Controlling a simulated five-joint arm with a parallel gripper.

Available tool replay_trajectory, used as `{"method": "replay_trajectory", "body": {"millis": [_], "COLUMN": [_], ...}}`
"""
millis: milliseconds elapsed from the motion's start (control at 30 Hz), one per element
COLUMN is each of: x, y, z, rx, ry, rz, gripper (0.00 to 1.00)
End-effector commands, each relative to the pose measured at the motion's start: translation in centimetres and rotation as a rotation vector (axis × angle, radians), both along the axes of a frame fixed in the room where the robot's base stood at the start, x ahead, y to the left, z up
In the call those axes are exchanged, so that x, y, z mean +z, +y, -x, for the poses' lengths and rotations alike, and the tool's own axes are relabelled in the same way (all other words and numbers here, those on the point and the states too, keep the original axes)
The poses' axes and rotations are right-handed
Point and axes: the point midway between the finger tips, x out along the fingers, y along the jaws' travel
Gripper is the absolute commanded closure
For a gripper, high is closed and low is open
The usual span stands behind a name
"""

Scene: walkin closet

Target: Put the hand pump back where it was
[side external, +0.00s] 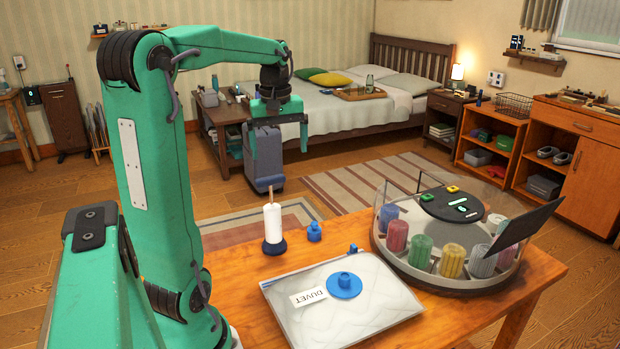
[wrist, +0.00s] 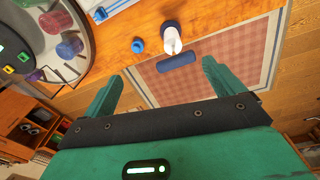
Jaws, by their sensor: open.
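The hand pump (side external: 273,222), a white cylinder with a dark blue base and a thin tip, stands upright near the table's far edge. In the wrist view it is the white and dark blue shape (wrist: 172,38) beyond my fingers. My gripper (side external: 279,155) is open and empty, raised above and beyond the pump; its two green fingers also show in the wrist view (wrist: 162,72). A clear bag labelled DUVET (side external: 372,303) lies flat on the table, with a round blue valve (side external: 344,286) on top.
A small blue cap (side external: 314,231) stands right of the pump; the wrist view shows it too (wrist: 138,46). A round clear-walled carousel (side external: 450,284) with coloured ribbed cylinders and a dark panel fills the table's right side.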

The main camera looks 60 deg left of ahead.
Motion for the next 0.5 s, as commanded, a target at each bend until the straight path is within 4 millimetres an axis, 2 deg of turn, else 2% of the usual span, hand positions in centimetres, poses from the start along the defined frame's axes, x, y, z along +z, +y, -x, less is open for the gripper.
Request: {"method": "replay_trajectory", "body": {"millis": [33, 267, 500], "x": [0.2, 0.0, -1.2], "y": [-1.6, -9.3, -16.6], "z": [-0.3, -0.6, 0.9], "rx": [-0.064, -0.419, -0.802], "ry": [-0.015, -0.094, -0.188], "rz": [-0.016, -0.097, -0.189], "gripper": [0.06, 0.06, 0.06]}}
